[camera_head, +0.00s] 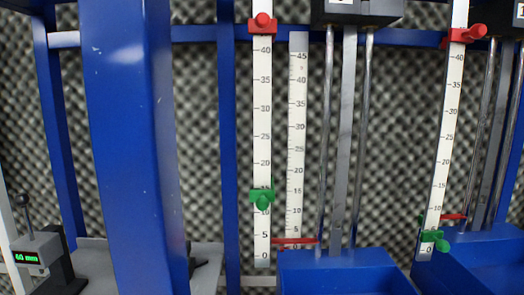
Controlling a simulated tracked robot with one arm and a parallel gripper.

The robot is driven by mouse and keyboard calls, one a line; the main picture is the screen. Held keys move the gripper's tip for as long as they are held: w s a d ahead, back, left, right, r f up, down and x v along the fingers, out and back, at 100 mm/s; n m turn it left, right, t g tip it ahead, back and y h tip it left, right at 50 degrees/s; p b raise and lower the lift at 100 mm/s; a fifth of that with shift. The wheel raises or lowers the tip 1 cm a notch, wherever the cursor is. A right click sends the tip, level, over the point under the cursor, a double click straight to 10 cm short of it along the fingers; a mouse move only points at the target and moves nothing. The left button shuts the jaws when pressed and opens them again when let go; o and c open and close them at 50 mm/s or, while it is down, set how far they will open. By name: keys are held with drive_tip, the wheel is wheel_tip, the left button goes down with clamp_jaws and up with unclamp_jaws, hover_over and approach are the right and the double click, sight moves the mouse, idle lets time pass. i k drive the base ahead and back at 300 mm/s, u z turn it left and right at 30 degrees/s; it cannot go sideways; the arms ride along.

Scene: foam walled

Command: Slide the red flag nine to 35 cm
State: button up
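A red flag (262,24) with a round knob sits high on a white upright scale (262,110), just above the 40 mark. A second red flag (466,34) sits high on another white scale (446,120) at the right, also above its 40 mark. The number labels above are cut off by the top edge, so I cannot tell which flag is number nine. A green flag (262,198) sits between 10 and 15 on the left scale. Another green flag (434,240) is near the bottom of the right scale. My gripper is not in view.
A thick blue post (130,140) stands close at the left. Metal rods (346,140) rise behind a blue box (345,275); a second blue box (485,262) is at right. A gauge (35,257) reading "60 mm" stands at lower left. Grey foam covers the back wall.

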sight(263, 24)
drive_tip(key=u, duration=1.35)
drive_tip(key=k, duration=1.65)
drive_tip(key=z, duration=0.35)
drive_tip(key=i, duration=1)
drive_tip(key=u, duration=0.05)
